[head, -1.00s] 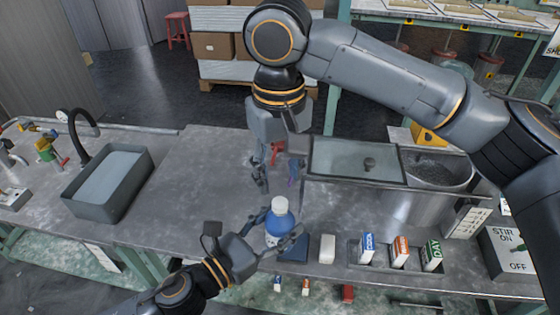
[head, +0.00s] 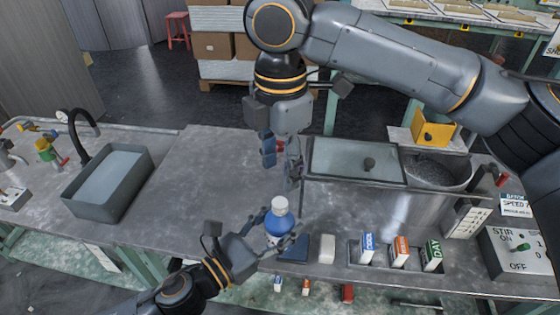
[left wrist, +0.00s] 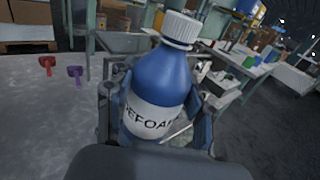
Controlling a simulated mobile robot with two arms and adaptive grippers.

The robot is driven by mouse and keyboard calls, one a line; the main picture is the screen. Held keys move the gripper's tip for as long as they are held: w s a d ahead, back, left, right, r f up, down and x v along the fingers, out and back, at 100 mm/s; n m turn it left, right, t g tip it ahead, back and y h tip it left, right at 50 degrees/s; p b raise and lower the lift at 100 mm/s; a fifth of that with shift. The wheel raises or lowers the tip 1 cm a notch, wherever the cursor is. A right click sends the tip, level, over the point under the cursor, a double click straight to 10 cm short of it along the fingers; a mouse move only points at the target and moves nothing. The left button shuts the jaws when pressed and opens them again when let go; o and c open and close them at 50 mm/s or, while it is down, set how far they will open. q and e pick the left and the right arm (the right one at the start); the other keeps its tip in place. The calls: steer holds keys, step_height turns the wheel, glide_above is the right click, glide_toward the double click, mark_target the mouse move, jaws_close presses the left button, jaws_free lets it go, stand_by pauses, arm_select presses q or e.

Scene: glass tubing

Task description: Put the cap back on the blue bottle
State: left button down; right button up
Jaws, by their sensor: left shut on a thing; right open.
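The blue bottle (head: 279,222) stands near the front edge of the bench. It also shows in the left wrist view (left wrist: 162,85), slightly tilted in the picture, with a white label. A white ribbed cap (left wrist: 180,29) sits on its top; it also shows in the head view (head: 280,206). I cannot tell whether the cap is screwed tight. My left gripper (head: 279,234) is shut around the bottle's body, with a finger on each side. My right gripper (head: 281,169) is open and empty, pointing down over the bench behind the bottle, apart from the cap.
A red part (left wrist: 47,65) and a purple part (left wrist: 75,73) lie behind the bottle. Several small labelled boxes stand in a tray (head: 381,262) at right, near a white block (head: 327,249). A covered glass-topped basin (head: 340,160) lies behind. The bench's left middle is clear.

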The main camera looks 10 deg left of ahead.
mark_target(280, 202)
stand_by(0.4)
steer(key=shift+f, duration=4)
jaws_close()
steer(key=m, duration=0.4)
steer(key=shift+m, duration=0.4)
steer(key=m, duration=0.7)
steer(key=shift+o, duration=0.2)
jaws_free()
